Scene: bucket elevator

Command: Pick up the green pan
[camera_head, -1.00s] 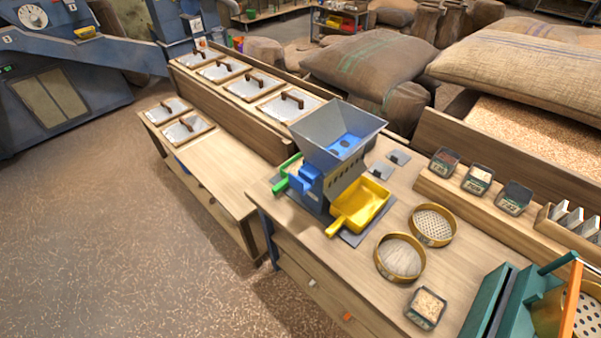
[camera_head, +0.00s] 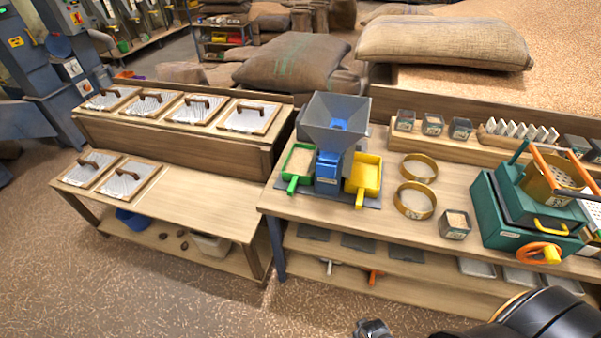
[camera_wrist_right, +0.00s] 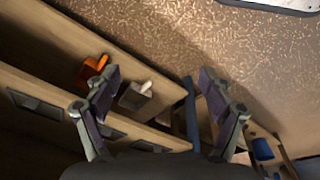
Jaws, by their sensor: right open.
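The green pan (camera_head: 297,163) is a small open tray with a handle toward the front. It sits on the workbench at the left side of a grey hopper (camera_head: 333,125) with a blue body. A yellow pan (camera_head: 363,176) sits on the hopper's right side. My right gripper (camera_wrist_right: 160,90) is open and empty in the right wrist view, with lower shelves of the bench beyond its fingers. In the head view a dark part of my right arm shows at the bottom right, well apart from the green pan. My left gripper is not in view.
Two round sieves (camera_head: 414,200) and a grain cup (camera_head: 455,224) stand right of the pans. A green machine (camera_head: 515,215) with an orange handle stands at the right. A lower table (camera_head: 185,215) adjoins at left. Floor in front is clear.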

